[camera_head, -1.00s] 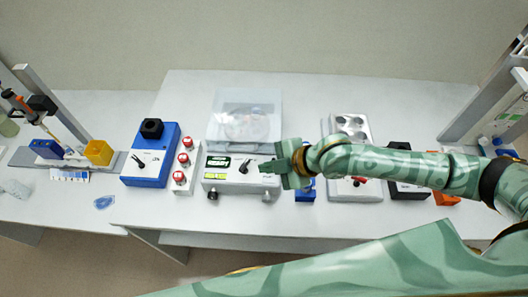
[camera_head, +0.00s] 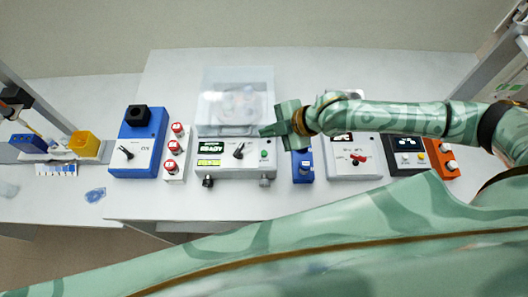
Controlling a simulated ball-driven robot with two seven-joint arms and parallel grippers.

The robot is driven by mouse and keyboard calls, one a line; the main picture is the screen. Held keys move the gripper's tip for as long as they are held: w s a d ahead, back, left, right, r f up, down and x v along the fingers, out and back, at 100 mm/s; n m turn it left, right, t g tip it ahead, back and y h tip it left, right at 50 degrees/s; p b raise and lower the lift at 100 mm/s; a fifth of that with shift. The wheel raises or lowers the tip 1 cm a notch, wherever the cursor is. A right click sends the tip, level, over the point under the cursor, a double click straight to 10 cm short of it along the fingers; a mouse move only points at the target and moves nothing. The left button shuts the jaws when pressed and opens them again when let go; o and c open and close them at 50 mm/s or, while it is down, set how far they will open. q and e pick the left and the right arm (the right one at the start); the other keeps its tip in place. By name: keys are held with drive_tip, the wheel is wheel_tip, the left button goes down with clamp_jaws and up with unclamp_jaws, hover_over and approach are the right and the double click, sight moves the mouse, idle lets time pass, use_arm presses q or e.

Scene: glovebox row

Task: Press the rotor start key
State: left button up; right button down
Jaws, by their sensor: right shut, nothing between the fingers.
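A white centrifuge (camera_head: 222,172) stands in the middle of the bench with a clear lid (camera_head: 235,95) closed over its round rotor. Its front panel has two lit displays, a black knob (camera_head: 239,150) and a small green key (camera_head: 264,154) right of the knob. I take this green key for the rotor start key; its label is too small to read. My right gripper (camera_head: 268,130) is shut and empty. Its tip points left, just beyond the green key in the picture, over the panel's rear right edge. The key is uncovered. My left gripper is out of view.
To the right are a small blue block (camera_head: 302,168), a white hotplate-like device (camera_head: 354,165), a black device (camera_head: 408,156) and an orange box (camera_head: 441,160). Bench front is mostly clear.

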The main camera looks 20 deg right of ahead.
drive_tip(key=b, duration=0.6)
hover_over(264, 153)
drive_tip(key=d, duration=0.1)
drive_tip(key=f, duration=0.6)
drive_tip(key=shift+s+d+f, duration=0.1)
drive_tip(key=shift+s+f, duration=0.1)
drive_tip(key=shift+f, duration=0.1)
drive_tip(key=shift+f+b, duration=0.3)
drive_tip(key=shift+f, duration=0.25)
drive_tip(key=shift+f, duration=0.1)
idle(0.4)
drive_tip(key=shift+f, duration=0.3)
